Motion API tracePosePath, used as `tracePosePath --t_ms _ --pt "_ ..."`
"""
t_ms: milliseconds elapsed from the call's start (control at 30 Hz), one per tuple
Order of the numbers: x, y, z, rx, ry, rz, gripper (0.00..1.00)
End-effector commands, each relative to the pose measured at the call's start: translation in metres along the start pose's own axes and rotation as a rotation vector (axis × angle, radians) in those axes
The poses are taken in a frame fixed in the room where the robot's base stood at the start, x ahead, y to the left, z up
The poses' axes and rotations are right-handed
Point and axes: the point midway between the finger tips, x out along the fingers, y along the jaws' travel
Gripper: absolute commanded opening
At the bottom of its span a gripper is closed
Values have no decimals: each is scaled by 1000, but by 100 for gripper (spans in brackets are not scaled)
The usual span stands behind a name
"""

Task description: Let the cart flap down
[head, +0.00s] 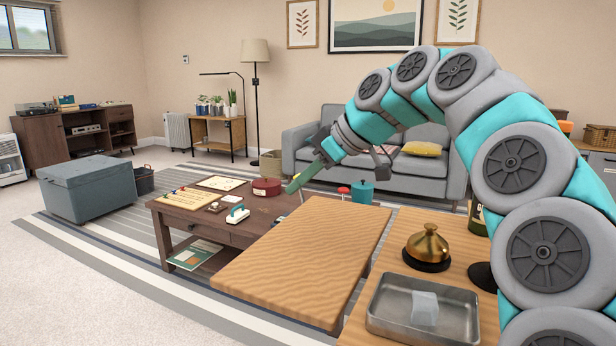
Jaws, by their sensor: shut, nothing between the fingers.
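The cart flap (308,258) is a light wooden board in the lower middle of the head view. It sticks out level, or nearly so, to the left of the cart top (388,295), with a narrow dark gap along part of the edge between them. My gripper (291,187) reaches in from the right on my arched arm. Its green fingers are shut and empty and point down and left, near the flap's far left corner in the picture. I cannot tell the height between them. Any support under the flap is hidden.
A brass bell (428,247) and a metal tray (430,305) with a clear block stand on the cart top. A low dark table (168,222) with several small things stands behind and left of the flap. Rug and open floor (120,295) lie at front left.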

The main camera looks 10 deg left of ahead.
Motion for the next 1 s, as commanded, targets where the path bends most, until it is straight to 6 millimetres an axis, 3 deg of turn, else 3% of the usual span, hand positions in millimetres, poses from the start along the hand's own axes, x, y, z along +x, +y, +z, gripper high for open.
tracePosePath --t_ms 300,600,1000 --pt "61 -2 3 1 -4 -5 0" --pt "79 0 23 1 2 0 0" --pt "84 0 28 0 1 1 0"
